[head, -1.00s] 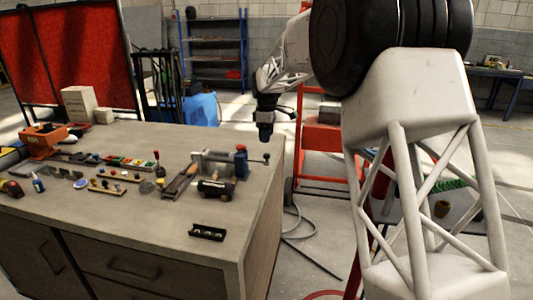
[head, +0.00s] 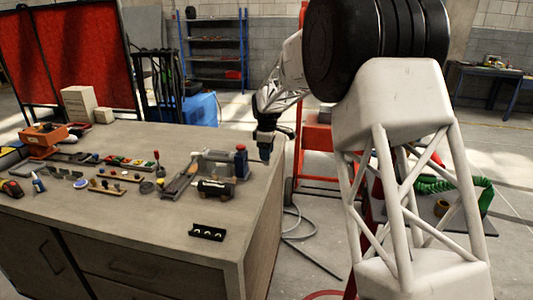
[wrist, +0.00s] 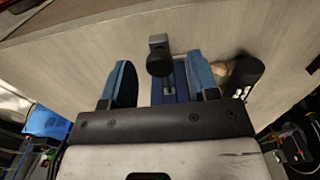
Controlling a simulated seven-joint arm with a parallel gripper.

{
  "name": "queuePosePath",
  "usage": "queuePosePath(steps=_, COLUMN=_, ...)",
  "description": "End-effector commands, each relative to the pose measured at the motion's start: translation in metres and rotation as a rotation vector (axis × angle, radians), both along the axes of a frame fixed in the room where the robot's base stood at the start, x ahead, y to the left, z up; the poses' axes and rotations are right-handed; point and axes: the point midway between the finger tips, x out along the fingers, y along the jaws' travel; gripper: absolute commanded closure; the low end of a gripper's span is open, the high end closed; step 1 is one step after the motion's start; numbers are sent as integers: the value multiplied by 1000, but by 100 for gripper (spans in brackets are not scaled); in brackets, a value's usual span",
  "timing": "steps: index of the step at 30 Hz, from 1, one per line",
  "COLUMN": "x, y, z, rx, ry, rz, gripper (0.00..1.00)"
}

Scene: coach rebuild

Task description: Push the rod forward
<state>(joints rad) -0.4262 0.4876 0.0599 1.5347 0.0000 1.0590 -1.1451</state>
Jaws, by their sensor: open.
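The device (head: 215,165) stands near the right edge of the workbench, with a grey body, a blue block with a red top (head: 241,157) and a black cylinder (head: 216,188) in front. Its rod points right; in the head view my gripper hides the rod's end. In the wrist view a round black knob (wrist: 159,63), apparently the rod's end, shows between my blue fingers, with clear space to each finger. My gripper (head: 265,155) is open and pointing down at the right side of the device; it also shows in the wrist view (wrist: 160,75). Whether it touches the knob, I cannot tell.
A small black holder (head: 207,232) lies there. The bench's right edge runs close beside my gripper.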

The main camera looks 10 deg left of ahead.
Motion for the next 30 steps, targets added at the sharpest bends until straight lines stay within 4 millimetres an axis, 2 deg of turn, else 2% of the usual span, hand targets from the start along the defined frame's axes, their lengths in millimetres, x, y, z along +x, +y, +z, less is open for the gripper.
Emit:
queuePosePath(steps=11, x=0, y=0, z=-4, rx=0, ry=0, rz=0, gripper=45)
queuePosePath(steps=22, x=0, y=0, z=-4, rx=0, ry=0, rz=0, gripper=100)
queuePosePath(steps=27, x=0, y=1, z=-4, rx=0, ry=0, rz=0, gripper=100)
queuePosePath(steps=30, x=0, y=9, z=-4, rx=0, ry=0, rz=1, gripper=100)
